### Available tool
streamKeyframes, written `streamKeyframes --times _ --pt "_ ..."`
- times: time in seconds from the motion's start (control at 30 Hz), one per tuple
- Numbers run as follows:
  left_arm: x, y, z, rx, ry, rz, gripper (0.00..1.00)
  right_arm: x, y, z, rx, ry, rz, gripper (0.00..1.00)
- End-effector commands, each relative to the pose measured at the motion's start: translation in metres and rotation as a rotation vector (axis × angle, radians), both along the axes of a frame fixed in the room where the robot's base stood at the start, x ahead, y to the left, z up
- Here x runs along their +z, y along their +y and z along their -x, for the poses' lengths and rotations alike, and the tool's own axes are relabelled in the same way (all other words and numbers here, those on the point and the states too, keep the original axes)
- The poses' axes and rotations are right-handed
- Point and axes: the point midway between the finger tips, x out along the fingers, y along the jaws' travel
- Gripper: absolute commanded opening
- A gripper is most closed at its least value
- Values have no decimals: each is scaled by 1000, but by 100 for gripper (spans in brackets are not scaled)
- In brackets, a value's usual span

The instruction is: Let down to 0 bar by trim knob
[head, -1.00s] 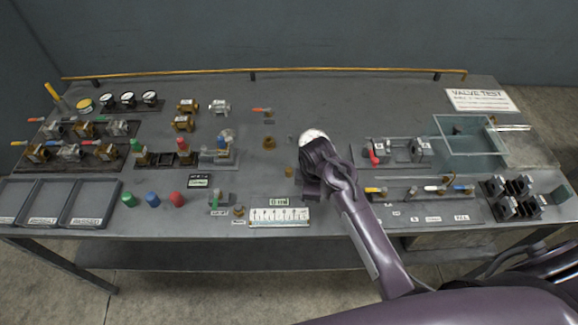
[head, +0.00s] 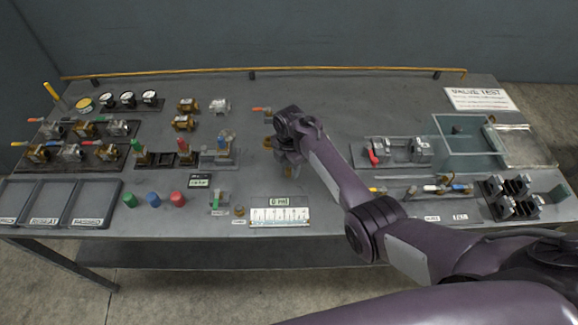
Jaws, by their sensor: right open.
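A small brass knob (head: 239,211) sits on the bench front, with a small white label below it that is too small to read. It is likely the trim knob. A dark display (head: 200,180) stands behind it to the left, its digits not readable. My right gripper (head: 286,150) is open over the middle of the bench, behind and to the right of the knob and clear of it. The gripper and wrist partly hide the small brass fittings there. My left gripper is not in view.
A white scale plate (head: 279,216) lies right of the knob. A green-handled valve (head: 217,200) stands close on its left. Red, blue and green caps (head: 153,199) stand further left. A clear tank (head: 470,155) is at the right. The bench between gripper and scale plate is mostly clear.

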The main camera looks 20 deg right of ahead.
Motion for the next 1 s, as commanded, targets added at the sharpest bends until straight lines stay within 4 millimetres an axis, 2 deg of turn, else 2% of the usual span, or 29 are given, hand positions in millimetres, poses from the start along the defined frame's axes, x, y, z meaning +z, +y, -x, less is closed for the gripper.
streamKeyframes --times 0.13,0.4,0.73,1.0 --pt "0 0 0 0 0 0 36 -9 0 0 0 1 1 43" --pt "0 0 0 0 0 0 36 -10 -1 0 -1 0 1 42" --pt "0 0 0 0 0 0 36 -10 -1 0 -1 0 1 0" --pt "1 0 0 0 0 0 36 -10 0 0 -27 0 1 0"
